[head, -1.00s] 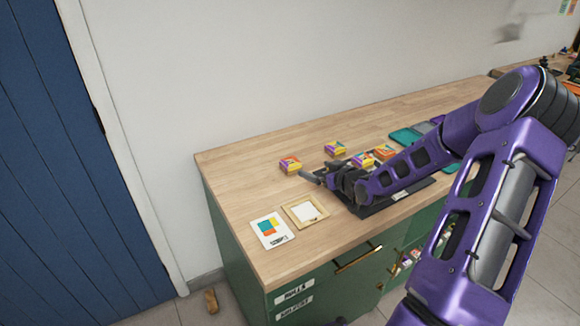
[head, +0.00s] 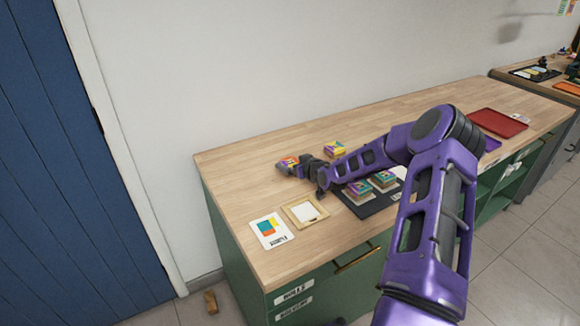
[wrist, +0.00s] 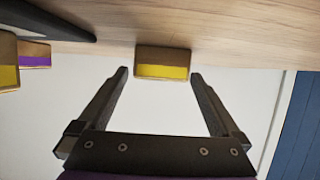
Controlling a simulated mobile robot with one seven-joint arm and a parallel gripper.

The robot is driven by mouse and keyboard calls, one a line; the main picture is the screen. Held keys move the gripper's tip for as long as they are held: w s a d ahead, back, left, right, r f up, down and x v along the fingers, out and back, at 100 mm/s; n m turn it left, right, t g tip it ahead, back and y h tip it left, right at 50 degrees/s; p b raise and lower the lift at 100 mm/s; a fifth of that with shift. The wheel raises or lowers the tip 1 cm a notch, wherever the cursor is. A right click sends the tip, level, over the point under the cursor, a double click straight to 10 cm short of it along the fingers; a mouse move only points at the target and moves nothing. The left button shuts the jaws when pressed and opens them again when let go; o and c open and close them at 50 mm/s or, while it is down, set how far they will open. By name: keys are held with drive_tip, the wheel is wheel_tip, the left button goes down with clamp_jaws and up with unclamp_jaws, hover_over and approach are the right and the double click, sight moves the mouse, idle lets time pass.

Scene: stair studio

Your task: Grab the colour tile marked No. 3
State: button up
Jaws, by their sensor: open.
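Several small colour tiles lie on the wooden counter; their numbers are too small to read. The leftmost tile (head: 289,161) is at my gripper (head: 299,166). In the wrist view, a tile with a yellow side (wrist: 163,64) sits on the counter between and just ahead of my fingertips (wrist: 158,74). The fingers are apart, with a gap on each side of it. Another tile (head: 334,148) stands behind my gripper. Two stacked-looking tiles (head: 358,189) and (head: 384,179) sit on the dark tray (head: 375,207), partly under my arm.
A wooden frame (head: 291,217) and a white card with colour patches (head: 270,242) lie at the counter's front left. A red tray (head: 500,121) is at the far right. The wall rises behind; the counter's left end (head: 222,180) is mostly bare.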

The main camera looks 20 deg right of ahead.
drive_tip(key=shift+w, duration=0.1)
drive_tip(key=c, duration=1.4)
